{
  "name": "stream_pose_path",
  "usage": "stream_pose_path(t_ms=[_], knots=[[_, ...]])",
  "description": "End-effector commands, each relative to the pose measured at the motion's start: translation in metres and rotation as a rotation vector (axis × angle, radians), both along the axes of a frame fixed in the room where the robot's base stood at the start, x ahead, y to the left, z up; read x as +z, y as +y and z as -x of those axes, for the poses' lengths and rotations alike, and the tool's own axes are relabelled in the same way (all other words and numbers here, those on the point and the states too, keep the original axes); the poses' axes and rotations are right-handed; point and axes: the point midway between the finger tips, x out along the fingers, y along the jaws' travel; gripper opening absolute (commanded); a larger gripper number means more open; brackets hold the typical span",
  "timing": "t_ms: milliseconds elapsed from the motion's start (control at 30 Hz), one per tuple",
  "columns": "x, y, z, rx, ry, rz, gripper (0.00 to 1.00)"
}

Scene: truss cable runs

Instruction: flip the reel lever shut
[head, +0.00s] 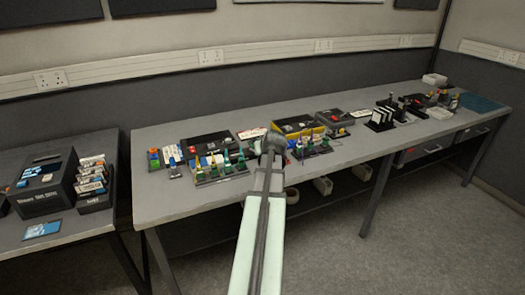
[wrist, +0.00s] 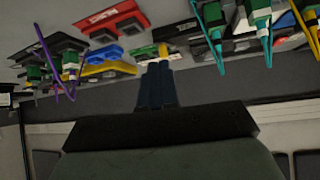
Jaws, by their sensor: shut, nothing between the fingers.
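My gripper (wrist: 157,78) shows in the wrist view as two dark fingers lying side by side, shut with nothing between them. Its tips are near a small green and yellow piece (wrist: 148,51); I cannot tell whether they touch. I cannot make out the reel or its lever in either view. Green-and-white connectors with cables hang nearby: a purple cable (wrist: 42,45) at left, a teal cable (wrist: 268,48) and a yellow cable (wrist: 304,28) at right. In the head view my arm reaches over the bench (head: 158,207) and its end hides the gripper and what lies behind it.
A red holder (wrist: 115,22) and a blue piece (wrist: 104,54) are close to the fingers in the wrist view. Colourful fixtures crowd the bench on both sides of my arm. A black box (head: 45,190) stands on the left table. The bench's front strip is mostly clear.

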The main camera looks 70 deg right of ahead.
Motion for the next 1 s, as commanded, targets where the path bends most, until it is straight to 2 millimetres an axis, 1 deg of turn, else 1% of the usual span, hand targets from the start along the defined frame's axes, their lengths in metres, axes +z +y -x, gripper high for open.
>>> stream_pose_path(t_ms=[33,100,467,600,700,833,1000], knots=[[-0.006,-0.007,-0.004,0.001,0.001,-0.002,0.0],[-0.014,-0.015,-0.009,0.001,0.001,-0.002,0.0],[-0.056,-0.053,-0.035,0.001,0.001,-0.002,0.0],[-0.055,-0.07,-0.046,0.001,0.0,0.0,0.0],[-0.055,-0.077,-0.051,0.0,0.0,0.0,0.0],[-0.055,-0.082,-0.055,0.0,0.0,0.0,0.0],[-0.055,-0.084,-0.056,-0.001,-0.001,0.0,0.0]])
